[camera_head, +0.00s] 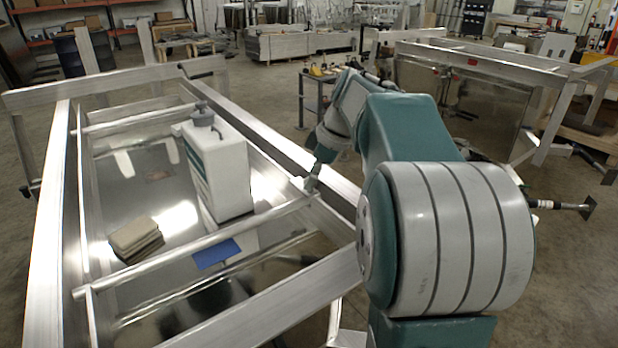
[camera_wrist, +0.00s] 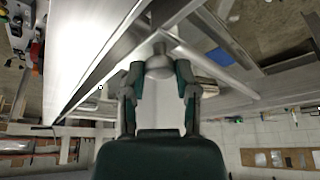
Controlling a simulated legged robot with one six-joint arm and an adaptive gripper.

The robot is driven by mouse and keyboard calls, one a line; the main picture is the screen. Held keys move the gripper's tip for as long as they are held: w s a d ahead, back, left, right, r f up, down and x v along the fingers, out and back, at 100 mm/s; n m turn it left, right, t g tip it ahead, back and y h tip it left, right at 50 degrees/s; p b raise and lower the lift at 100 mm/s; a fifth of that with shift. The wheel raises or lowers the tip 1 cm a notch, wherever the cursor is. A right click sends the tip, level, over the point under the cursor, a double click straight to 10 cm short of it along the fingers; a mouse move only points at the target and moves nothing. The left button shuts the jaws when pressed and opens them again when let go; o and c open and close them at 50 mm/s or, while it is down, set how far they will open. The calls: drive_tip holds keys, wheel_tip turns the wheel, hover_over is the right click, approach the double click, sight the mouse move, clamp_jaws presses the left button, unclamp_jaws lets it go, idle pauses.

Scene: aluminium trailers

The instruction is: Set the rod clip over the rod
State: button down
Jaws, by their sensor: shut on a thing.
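My gripper (camera_head: 312,180) is at the right side rail of the near aluminium trailer, by the right end of a long silver rod (camera_head: 200,241) that crosses the frame. In the wrist view my gripper (camera_wrist: 159,75) has its two fingers on either side of a grey rounded piece, which I take as the rod clip (camera_wrist: 159,66), and is shut on it. The rod (camera_wrist: 215,68) runs off to the right from just beyond the clip. I cannot tell whether clip and rod touch. In the head view the clip is too small to make out.
A white jug (camera_head: 222,170) with a grey cap stands behind the rod. Folded tan cloths (camera_head: 135,238) and a blue sheet (camera_head: 216,254) lie near the rod. The trailer's right rail (camera_head: 262,140) runs beside my arm. Another trailer (camera_head: 480,60) stands behind right.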

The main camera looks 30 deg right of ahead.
drive_tip(key=shift+d+f, duration=0.1)
drive_tip(key=shift+f, duration=0.05)
idle(0.4)
drive_tip(key=shift+c, duration=1.9)
unclamp_jaws()
drive_tip(key=shift+w, duration=0.1)
drive_tip(key=shift+d, duration=0.1)
drive_tip(key=v, duration=1.2)
drive_tip(key=shift+w, duration=0.15)
